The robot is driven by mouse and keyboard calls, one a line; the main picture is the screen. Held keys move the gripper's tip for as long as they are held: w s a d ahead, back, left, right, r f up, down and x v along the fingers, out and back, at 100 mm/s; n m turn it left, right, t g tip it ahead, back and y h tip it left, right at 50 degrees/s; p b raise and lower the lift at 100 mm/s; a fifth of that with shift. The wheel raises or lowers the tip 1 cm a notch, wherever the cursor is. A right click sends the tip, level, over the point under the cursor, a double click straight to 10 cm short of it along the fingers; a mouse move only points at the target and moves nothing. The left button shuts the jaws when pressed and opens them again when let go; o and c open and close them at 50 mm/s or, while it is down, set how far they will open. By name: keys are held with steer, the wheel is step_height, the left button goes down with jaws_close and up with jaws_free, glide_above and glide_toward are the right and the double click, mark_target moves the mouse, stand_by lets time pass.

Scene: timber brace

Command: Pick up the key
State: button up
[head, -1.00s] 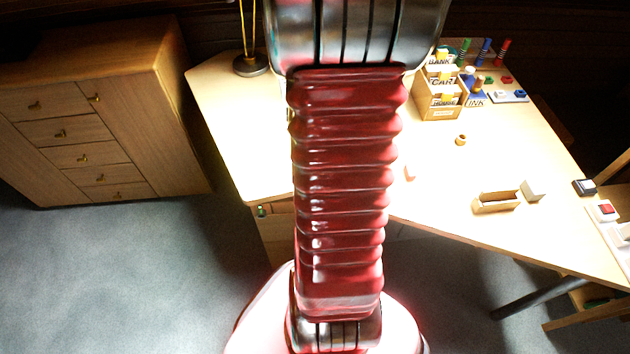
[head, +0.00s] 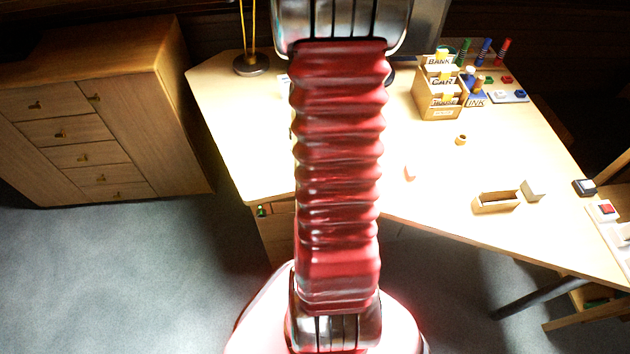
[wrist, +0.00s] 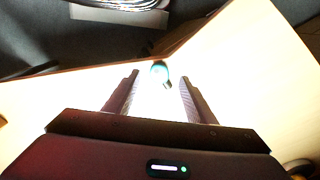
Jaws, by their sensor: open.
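A small teal-headed object that looks like the key (wrist: 159,68) shows in the wrist view, by the corner of the pale desk top. Its lower end looks dark and points toward my gripper; glare blurs its shape. My gripper (wrist: 160,80) is open, with one finger on each side of the object in the picture. Nothing is seen held. I cannot tell the gap in height between the fingers and the object. In the head view my red arm covers the middle of the desk, and neither my gripper nor the key can be made out.
The desk (head: 430,195) carries a card box (head: 438,100), an open wooden box (head: 496,202), a small ring-like item (head: 461,139) and a pink block (head: 410,172). A wooden cabinet (head: 100,120) stands left. Bare floor (head: 130,270) lies between cabinet and desk.

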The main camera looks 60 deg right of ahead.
steer(key=shift+f, duration=1.95)
steer(key=shift+c, duration=0.4)
steer(key=c, duration=1)
